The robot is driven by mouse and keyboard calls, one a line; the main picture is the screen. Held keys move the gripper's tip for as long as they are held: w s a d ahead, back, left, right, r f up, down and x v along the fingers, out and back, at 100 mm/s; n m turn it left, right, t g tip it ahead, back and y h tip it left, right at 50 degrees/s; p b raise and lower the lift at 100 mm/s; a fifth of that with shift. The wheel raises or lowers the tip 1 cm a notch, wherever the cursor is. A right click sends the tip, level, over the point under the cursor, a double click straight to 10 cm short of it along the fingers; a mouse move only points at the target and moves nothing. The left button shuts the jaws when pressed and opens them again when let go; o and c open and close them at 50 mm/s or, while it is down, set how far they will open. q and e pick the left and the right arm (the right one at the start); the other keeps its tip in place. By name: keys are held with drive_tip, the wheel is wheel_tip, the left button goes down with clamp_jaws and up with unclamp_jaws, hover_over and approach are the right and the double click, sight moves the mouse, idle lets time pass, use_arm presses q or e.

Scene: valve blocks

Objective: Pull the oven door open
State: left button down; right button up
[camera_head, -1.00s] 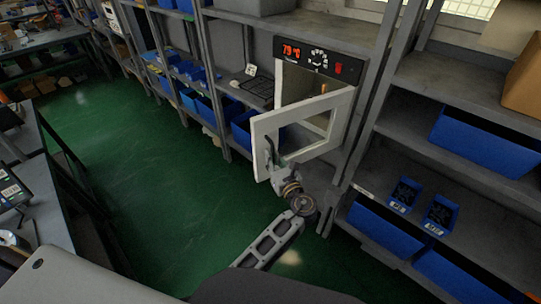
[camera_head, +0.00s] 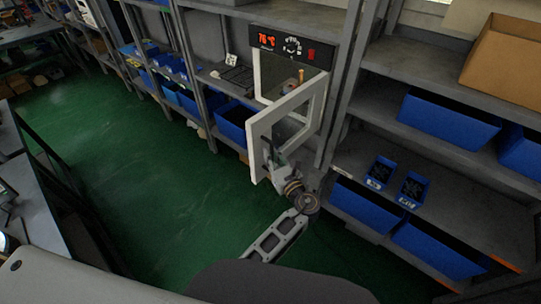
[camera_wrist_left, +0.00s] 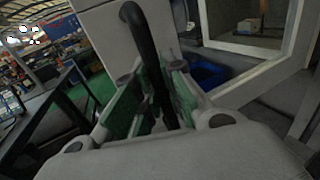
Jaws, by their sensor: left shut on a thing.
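The oven (camera_head: 292,46) stands on a shelf, with a black panel showing a red 76 °C. Its white-framed door (camera_head: 256,150) stands well open, swung out toward me, with a window opening in its frame. My left gripper (camera_head: 274,160) is at the outer edge of the door. In the left wrist view, the gripper's green-padded fingers (camera_wrist_left: 155,103) are shut on the black bar handle (camera_wrist_left: 143,40) of the door. The oven's inside is partly visible behind the door, with a small orange-topped item (camera_head: 301,75) in it. My right gripper does not show.
Grey shelves with blue bins (camera_head: 448,122) and a cardboard box (camera_head: 520,62) stand to the right. More blue bins (camera_head: 233,122) sit on shelves left of the oven. The green floor (camera_head: 120,180) is clear on the left. A workbench (camera_head: 30,185) stands at the far left.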

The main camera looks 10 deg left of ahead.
use_arm(q)
drive_tip(key=shift+s+a+f, duration=0.1)
drive_tip(key=shift+f, duration=0.05)
drive_tip(key=c, duration=1.5)
unclamp_jaws()
drive_tip(key=shift+s, duration=0.1)
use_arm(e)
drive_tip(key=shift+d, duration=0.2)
